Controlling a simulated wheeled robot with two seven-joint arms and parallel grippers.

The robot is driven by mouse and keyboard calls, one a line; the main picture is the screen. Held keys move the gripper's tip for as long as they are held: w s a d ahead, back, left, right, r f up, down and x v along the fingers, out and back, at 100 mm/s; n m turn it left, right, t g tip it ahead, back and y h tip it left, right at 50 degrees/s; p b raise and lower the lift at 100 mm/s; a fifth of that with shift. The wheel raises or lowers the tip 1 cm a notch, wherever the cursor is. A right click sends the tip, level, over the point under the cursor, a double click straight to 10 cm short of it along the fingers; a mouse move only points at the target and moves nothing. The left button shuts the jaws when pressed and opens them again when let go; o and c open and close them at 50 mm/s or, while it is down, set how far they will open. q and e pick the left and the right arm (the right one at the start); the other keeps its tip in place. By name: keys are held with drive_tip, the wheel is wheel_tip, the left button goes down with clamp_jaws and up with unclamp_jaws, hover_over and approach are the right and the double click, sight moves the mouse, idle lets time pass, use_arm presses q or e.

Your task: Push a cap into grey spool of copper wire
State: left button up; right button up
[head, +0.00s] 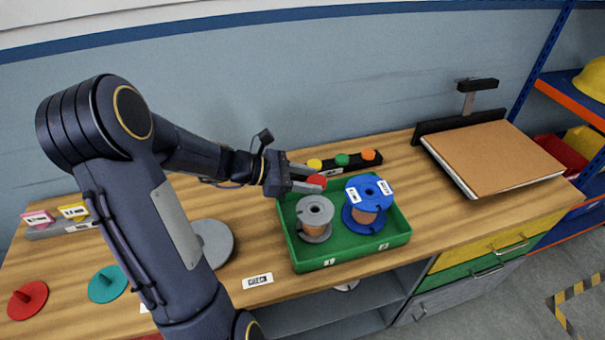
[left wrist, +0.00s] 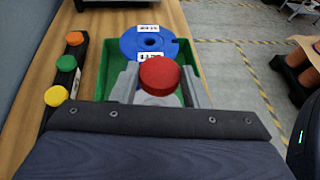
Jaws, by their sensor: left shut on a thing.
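A red cap (head: 316,181) is held between the fingertips of my left gripper (head: 308,180); it also shows in the left wrist view (left wrist: 159,76). The grey spool of copper wire (head: 314,219) stands upright in the left part of a green tray (head: 337,258), its centre hole facing up. The cap is above and behind the grey spool, apart from it in the head view. In the left wrist view the cap and fingers largely hide the grey spool. A blue spool of copper wire (head: 367,203) stands to its right in the tray. My right gripper is not in view.
A black rack (head: 374,158) with yellow, green and orange caps stands behind the tray. Red (head: 27,299) and teal (head: 107,284) discs with pegs lie at the left. A cardboard-coloured board (head: 495,155) lies at the right. Bare wood lies right of the tray.

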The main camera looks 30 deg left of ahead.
use_arm(q)
drive_tip(key=shift+f+b, duration=2.85)
drive_tip(key=shift+f, duration=0.45)
drive_tip(key=shift+f, duration=0.15)
drive_tip(key=shift+f, duration=0.1)
drive_tip(key=shift+f+b, duration=0.8)
drive_tip(key=shift+f, duration=0.25)
drive_tip(key=shift+f, duration=0.15)
drive_tip(key=o, duration=1)
